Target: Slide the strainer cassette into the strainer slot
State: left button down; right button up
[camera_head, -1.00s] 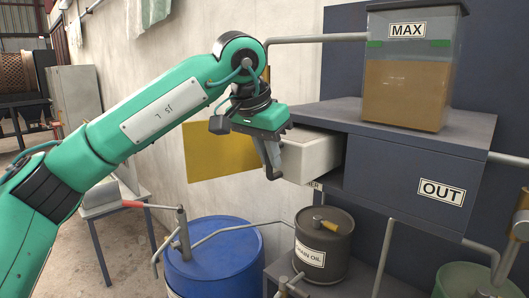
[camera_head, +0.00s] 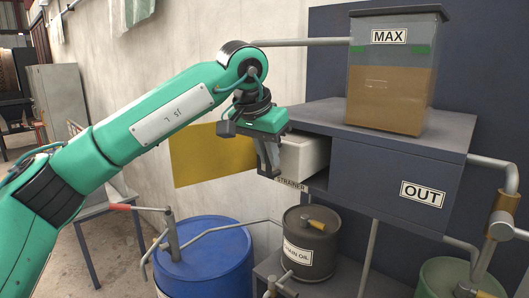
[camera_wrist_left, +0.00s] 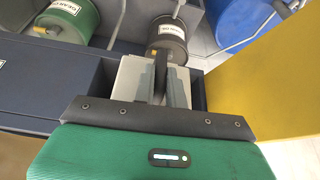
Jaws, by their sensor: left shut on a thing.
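The strainer cassette (camera_head: 310,152) is a white box, partly inside the strainer slot (camera_head: 320,183) at the left end of the dark blue cabinet. My left gripper (camera_head: 268,165) points down and is shut on the cassette's handle at that end. In the left wrist view the pale cassette (camera_wrist_left: 128,80) lies between dark slot walls, with the gripper's fingers (camera_wrist_left: 163,82) around a dark upright handle; the green gripper body hides the near part. My right gripper is in neither view.
A tank marked MAX (camera_head: 390,85) with brown contents stands on the cabinet (camera_head: 395,165). Pipes run at the right.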

pick_arm(q)
jog(key=shift+w+d+p, duration=0.35)
jog(key=shift+w+d, duration=0.1)
jog(key=shift+w, duration=0.05)
jog(key=shift+w+f+b, duration=0.1)
jog(key=shift+f+b, duration=0.4)
jog(key=shift+f, duration=0.3)
jog(key=c, duration=1.4)
grip_release()
jog(key=shift+o, duration=0.2)
jog(key=shift+f, duration=0.1)
